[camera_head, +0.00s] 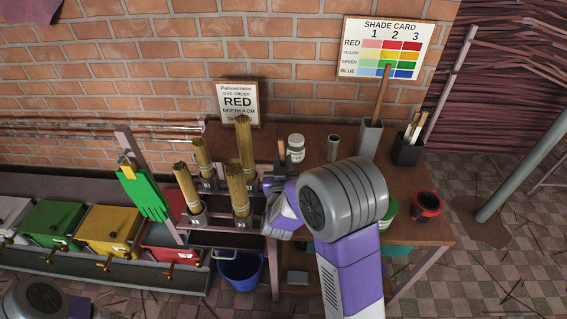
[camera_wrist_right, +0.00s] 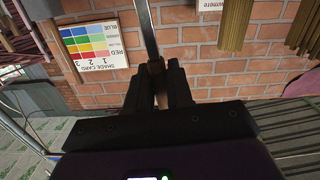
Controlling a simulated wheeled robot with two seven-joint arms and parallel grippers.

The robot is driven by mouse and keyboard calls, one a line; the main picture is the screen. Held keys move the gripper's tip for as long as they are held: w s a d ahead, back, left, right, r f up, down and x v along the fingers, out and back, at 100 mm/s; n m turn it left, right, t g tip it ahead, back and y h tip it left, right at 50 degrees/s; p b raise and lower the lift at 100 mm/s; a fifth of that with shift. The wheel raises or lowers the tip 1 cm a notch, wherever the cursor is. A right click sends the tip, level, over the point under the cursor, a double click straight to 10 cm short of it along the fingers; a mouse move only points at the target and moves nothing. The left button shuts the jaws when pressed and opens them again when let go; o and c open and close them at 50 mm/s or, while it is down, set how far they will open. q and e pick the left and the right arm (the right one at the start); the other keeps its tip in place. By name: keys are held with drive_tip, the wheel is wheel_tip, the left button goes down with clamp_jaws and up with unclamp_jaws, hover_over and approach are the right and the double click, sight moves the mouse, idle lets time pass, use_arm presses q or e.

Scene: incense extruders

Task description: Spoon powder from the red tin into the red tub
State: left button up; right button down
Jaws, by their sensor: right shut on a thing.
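The red tin (camera_head: 427,205) stands open at the right end of the wooden table, with dark contents. The red tub (camera_head: 168,240) is at the right end of the row of tubs, partly behind a post and a green glove. My right gripper (camera_head: 277,188) is at the table's left end, between tub and tin and apart from both. In the wrist view my right gripper (camera_wrist_right: 158,75) is shut on a brown handle with a metal shaft (camera_wrist_right: 148,28), which looks like the spoon. Its far end is out of frame, so I cannot see any powder. My left gripper is out of view.
Bundles of sticks (camera_head: 238,190) stand in holders left of my right gripper. A green tin (camera_head: 389,208) is partly hidden by my arm. A white jar (camera_head: 296,148), a grey can (camera_head: 333,147) and a tall grey holder (camera_head: 370,138) stand at the back. A blue bucket (camera_head: 240,270) is below.

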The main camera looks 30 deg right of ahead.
sight(283, 142)
wheel_tip(283, 142, up, 15)
drive_tip(key=p, duration=1.3)
drive_tip(key=shift+r, duration=0.15)
idle(0.5)
